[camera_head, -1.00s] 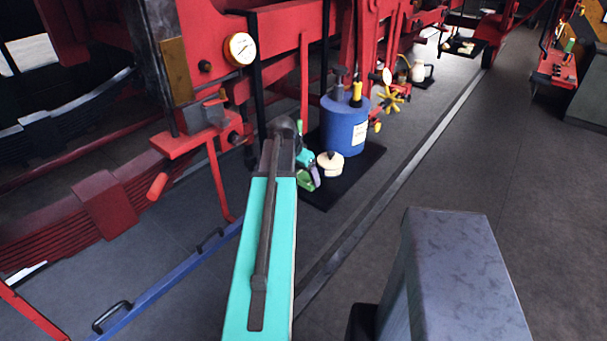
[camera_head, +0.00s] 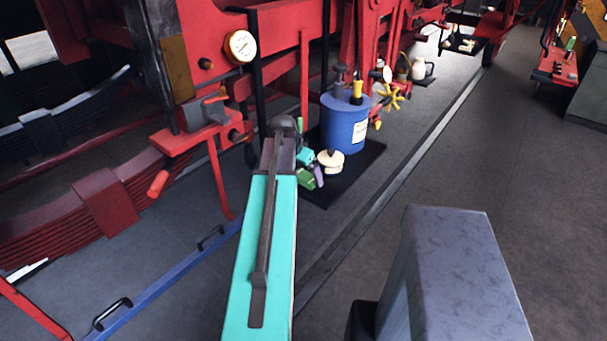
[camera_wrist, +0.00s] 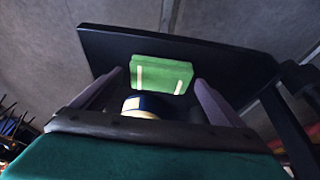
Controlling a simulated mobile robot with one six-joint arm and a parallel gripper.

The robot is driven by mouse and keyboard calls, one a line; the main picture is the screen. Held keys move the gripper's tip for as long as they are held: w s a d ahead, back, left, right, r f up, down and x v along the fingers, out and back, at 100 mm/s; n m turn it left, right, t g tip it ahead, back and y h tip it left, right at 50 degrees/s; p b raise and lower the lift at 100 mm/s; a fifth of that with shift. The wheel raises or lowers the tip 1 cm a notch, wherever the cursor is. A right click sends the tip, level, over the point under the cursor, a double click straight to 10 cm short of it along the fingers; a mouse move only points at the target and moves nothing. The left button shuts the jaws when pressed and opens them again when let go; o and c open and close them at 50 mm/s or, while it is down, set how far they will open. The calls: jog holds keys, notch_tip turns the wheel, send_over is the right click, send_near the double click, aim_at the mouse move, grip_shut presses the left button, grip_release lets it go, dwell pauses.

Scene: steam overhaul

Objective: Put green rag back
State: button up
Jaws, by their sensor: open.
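The green rag (camera_wrist: 161,75) is a folded green block with two pale stripes on its near face. It lies on the black mat (camera_wrist: 240,66). My gripper (camera_wrist: 158,80) is open, with one purple-grey finger on each side of the rag and a gap at both sides. In the head view the rag (camera_head: 305,179) shows as a small green patch at the mat's near left corner, partly hidden by my arm. One finger of my gripper (camera_head: 318,176) shows just right of it.
A blue drum (camera_head: 343,125) and a cream-topped round pot (camera_head: 330,162) stand on the mat close by. A dark blue and cream round thing (camera_wrist: 143,105) sits between the finger bases in the wrist view. Red locomotive frame parts are behind.

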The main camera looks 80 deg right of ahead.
jog(key=shift+r, duration=0.15)
jog(key=b+v, duration=0.2)
jog(key=v, duration=0.9)
jog(key=shift+r+b, duration=0.35)
jog(key=shift+w+a+r, duration=0.1)
jog(key=shift+a+r, duration=0.05)
dwell(0.6)
